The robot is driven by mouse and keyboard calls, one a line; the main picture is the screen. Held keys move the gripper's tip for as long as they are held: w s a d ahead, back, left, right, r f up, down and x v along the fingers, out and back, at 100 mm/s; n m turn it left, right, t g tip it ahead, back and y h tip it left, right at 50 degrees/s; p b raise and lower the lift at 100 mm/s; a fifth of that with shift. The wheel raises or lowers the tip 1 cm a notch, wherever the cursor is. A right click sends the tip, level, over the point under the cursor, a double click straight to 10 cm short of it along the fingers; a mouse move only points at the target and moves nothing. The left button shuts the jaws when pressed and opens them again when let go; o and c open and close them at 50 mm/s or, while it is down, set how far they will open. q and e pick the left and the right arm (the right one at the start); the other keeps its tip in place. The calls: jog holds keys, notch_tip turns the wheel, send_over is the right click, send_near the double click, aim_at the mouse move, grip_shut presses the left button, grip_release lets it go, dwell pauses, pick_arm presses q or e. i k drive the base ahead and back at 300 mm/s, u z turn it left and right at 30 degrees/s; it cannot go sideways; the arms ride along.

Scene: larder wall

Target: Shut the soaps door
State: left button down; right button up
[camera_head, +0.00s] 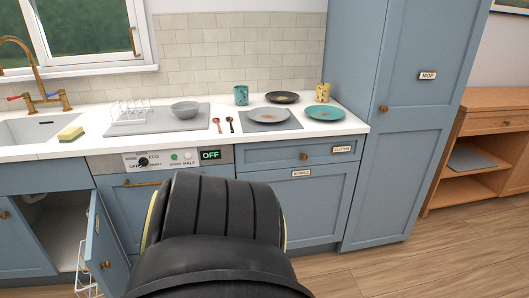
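A blue cabinet door (106,247) under the sink at the lower left stands open, swung out to the right of its opening. It has a round brass knob (107,264), and a white wire rack (86,278) shows beside it. The cabinet's pale inside (60,235) shows through the gap. No soaps label is readable on this door, so I cannot confirm its name. Neither of my grippers is in view. A dark part of my own body fills the lower middle and may hide some of the lower fronts.
Left of the opening is a closed blue door (18,240). The dishwasher (140,190) and the bowls cabinet (297,210) are shut. The tall mop cupboard (405,140) is shut. The counter holds a sponge (71,133), dishes and a drying rack (132,113). Wooden floor (440,255) is clear at right.

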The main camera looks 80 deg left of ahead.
aim_at(105, 257)
jog(key=u, duration=2.15)
